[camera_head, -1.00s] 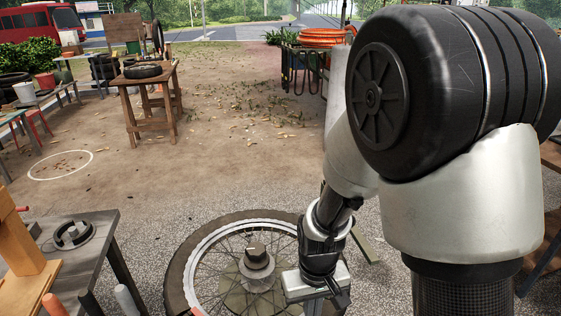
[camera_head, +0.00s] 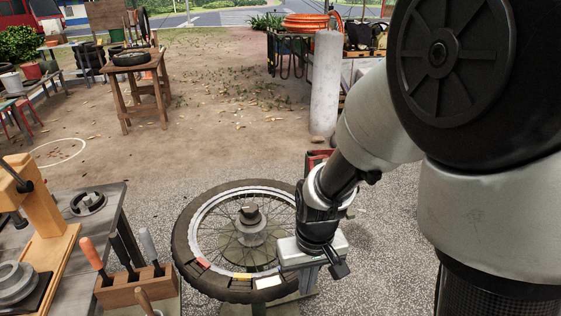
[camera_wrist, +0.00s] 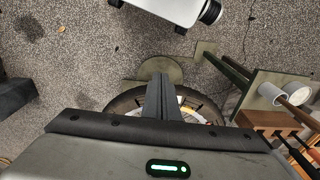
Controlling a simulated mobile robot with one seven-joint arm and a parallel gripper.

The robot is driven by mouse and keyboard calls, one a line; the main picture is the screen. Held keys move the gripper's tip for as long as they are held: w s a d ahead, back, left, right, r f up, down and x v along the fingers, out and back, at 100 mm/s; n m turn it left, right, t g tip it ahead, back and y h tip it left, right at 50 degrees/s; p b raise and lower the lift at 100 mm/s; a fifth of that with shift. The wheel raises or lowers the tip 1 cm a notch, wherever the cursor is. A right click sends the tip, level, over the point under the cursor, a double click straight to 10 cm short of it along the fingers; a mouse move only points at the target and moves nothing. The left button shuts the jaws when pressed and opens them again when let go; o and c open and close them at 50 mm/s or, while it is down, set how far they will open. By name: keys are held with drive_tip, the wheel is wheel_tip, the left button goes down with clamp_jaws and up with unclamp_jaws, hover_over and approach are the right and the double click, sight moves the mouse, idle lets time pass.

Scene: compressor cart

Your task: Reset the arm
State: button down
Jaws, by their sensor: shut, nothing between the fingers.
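My arm reaches down on the right of the head view. My gripper (camera_head: 307,281) hangs beside the right edge of a spoked wheel (camera_head: 184,245). In the wrist view my gripper's dark fingers (camera_wrist: 159,92) are together with nothing between them. The wheel's tyre (camera_wrist: 121,104) shows partly behind them, and the rest is hidden by the gripper body. I cannot tell the exact gap between fingers and wheel.
A workbench (camera_head: 112,215) with a wooden tool block (camera_head: 135,288) stands at left, close to the wheel. A wooden table (camera_head: 140,82) holds a tyre farther back. A grey post (camera_head: 325,85) stands behind my arm. Open dirt ground lies between.

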drive_tip(key=s+d+r+m+t+p, duration=0.1)
drive_tip(key=r+p, duration=0.4)
drive_tip(key=r, duration=0.7)
drive_tip(key=s+d+r+m+t+p, duration=0.1)
drive_tip(key=s+d+r+p, duration=0.3)
drive_tip(key=r, duration=0.9)
drive_tip(key=s+d+r+t+p, duration=0.3)
drive_tip(key=r+p, duration=0.3)
drive_tip(key=r, duration=0.6)
drive_tip(key=shift+s+d+r+m, duration=0.25)
drive_tip(key=shift+s+r+m, duration=0.05)
drive_tip(key=shift+r+m, duration=0.1)
drive_tip(key=c, duration=2.5)
unclamp_jaws()
